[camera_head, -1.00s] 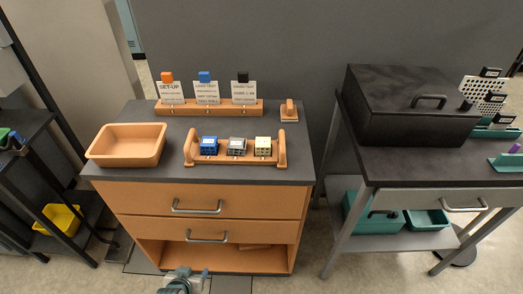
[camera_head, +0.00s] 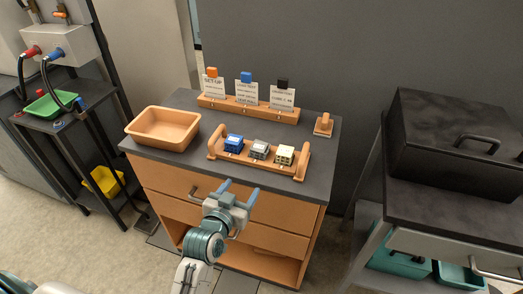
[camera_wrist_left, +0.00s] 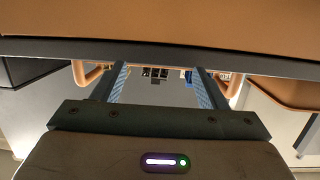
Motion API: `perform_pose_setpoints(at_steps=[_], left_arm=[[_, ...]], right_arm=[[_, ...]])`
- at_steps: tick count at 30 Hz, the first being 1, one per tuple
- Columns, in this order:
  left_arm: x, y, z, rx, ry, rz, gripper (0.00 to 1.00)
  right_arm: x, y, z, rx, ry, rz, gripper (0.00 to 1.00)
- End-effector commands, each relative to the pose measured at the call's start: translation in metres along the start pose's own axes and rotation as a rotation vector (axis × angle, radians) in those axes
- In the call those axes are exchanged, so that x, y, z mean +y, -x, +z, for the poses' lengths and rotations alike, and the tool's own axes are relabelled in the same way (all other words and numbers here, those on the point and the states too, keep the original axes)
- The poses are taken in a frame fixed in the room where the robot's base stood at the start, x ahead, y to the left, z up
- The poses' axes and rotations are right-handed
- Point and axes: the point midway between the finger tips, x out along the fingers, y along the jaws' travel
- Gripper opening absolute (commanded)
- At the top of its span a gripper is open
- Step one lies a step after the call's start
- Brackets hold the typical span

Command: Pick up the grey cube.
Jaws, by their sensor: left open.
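The tray stands on the dark cabinet top. My left gripper (camera_head: 240,190) is open and empty, in front of the cabinet on the near side of the tray and apart from the cubes. The left wrist view shows its two fingers (camera_wrist_left: 160,85) spread, with the tray and small cubes beyond them; the grey cube is too small to make out surely there. My right gripper is not in view.
An empty orange bin (camera_head: 163,127) stands left of the tray. A rack with several cards (camera_head: 247,108) is behind, and a small orange block (camera_head: 323,124) at the back right. The cabinet's front edge and drawer handle (camera_head: 207,194) lie close to my gripper. A black box (camera_head: 455,140) is right.

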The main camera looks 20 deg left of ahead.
Motion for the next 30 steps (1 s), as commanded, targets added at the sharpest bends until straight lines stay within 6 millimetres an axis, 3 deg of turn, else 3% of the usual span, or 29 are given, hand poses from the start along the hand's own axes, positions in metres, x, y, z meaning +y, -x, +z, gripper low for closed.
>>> perform_pose_setpoints(at_steps=[4,10,18,26,30], left_arm=[[0.002,-0.011,-0.025,0.106,0.011,-0.020,0.66],[0.002,-0.022,-0.048,0.199,0.017,-0.041,0.66],[0.000,-0.062,-0.058,0.204,0.017,-0.042,0.66],[-0.001,-0.082,-0.063,0.202,0.017,-0.043,0.66],[-0.003,-0.103,-0.073,0.203,0.016,-0.042,0.66]], right_arm=[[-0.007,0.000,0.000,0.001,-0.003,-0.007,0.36],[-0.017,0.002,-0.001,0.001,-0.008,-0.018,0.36],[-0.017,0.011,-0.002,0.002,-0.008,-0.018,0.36],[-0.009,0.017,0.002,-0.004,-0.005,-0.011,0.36],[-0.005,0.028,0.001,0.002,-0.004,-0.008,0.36]])
